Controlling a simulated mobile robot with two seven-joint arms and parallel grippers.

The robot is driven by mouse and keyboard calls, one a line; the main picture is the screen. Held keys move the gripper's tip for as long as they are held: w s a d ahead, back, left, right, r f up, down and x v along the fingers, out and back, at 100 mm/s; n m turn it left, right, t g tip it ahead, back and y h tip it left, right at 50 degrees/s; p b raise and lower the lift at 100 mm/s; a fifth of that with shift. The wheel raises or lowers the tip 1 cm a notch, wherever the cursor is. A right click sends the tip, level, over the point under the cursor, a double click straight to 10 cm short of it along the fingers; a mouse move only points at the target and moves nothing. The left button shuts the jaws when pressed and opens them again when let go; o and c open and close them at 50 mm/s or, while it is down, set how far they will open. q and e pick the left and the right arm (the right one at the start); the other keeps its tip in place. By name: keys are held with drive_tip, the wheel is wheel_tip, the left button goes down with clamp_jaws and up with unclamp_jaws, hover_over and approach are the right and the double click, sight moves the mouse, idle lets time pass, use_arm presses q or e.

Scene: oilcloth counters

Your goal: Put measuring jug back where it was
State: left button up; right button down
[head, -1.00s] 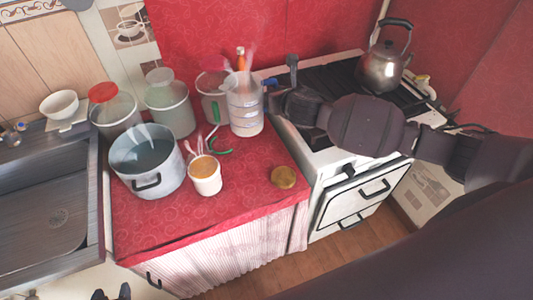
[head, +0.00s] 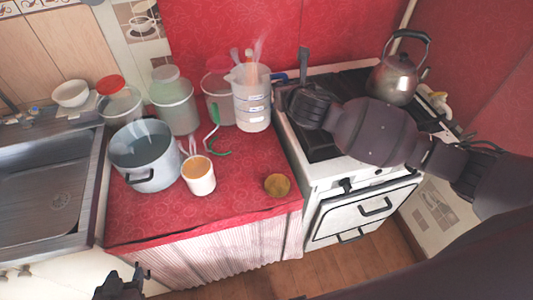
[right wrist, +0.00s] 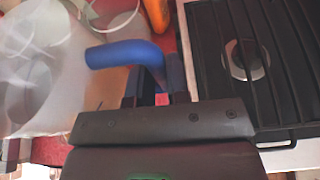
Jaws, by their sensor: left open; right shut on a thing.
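The measuring jug (head: 251,108) is a clear, tall jug with grey bands and a blue handle (head: 279,77), upright at the back right of the red counter. I cannot tell whether its base touches the cloth. In the right wrist view, my right gripper (right wrist: 153,82) is shut on the blue handle (right wrist: 125,53), with the clear jug body (right wrist: 40,75) at the left. My left gripper (head: 138,272) is open and empty, low at the bottom left of the head view, in front of the counter and away from the jug.
A grey pot (head: 146,157), a white cup with orange contents (head: 198,178) and a brown disc (head: 277,185) stand on the counter (head: 235,190). Canisters (head: 174,104) and an orange-topped bottle crowd the back. A stove (head: 320,145) with a kettle (head: 397,72) is at right.

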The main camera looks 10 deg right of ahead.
wheel_tip(320, 180, down, 20)
drive_tip(key=b, duration=0.3)
drive_tip(key=shift+r, duration=0.3)
drive_tip(key=c, duration=1.1)
unclamp_jaws()
drive_tip(key=shift+f, duration=0.2)
drive_tip(key=shift+r, duration=0.1)
